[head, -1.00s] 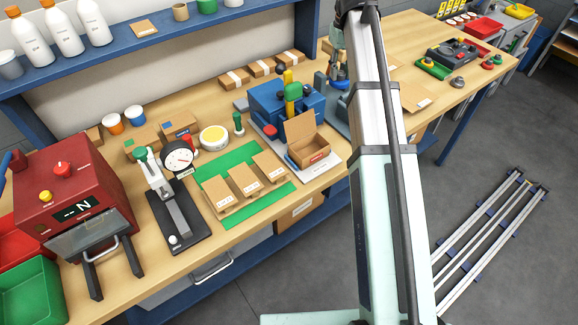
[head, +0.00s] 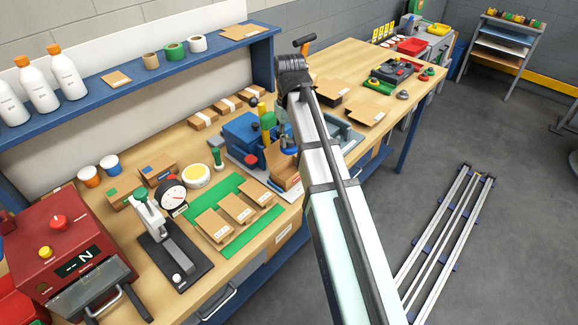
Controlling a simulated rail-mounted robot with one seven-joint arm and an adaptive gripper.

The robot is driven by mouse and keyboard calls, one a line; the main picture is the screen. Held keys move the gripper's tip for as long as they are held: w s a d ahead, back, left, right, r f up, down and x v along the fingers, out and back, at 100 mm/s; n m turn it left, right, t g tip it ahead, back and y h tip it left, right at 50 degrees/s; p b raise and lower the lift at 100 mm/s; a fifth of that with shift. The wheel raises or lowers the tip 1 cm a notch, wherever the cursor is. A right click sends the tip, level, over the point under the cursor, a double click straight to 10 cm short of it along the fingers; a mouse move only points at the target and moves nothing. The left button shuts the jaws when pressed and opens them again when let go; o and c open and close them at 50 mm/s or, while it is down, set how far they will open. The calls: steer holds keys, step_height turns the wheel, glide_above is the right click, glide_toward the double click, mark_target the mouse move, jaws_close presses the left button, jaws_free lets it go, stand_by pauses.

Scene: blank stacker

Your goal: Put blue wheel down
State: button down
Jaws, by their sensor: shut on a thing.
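I cannot make out a blue wheel in the head view. My gripper and whatever it holds are hidden behind my own arm, which runs from the lower right up to the bench. A blue machine (head: 241,136) with yellow and green upright parts stands on the bench left of my arm. A grey-blue fixture (head: 346,137) shows partly on the right of my arm.
A green mat (head: 249,229) carries several cardboard pieces. A dial gauge (head: 172,197) and a red machine (head: 62,250) stand to the left. Flat cartons (head: 367,112) lie right of my arm. Bare bench (head: 352,60) shows at the far end.

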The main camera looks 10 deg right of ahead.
step_height(320, 180, down, 12)
steer(key=shift+f+p, duration=0.1)
steer(key=shift+p, duration=1.05)
steer(key=c, duration=0.9)
jaws_free()
steer(key=shift+f, duration=0.1)
steer(key=shift+o, duration=0.2)
step_height(320, 180, up, 12)
steer(key=shift+r+b, duration=0.15)
steer(key=shift+b, duration=1.1)
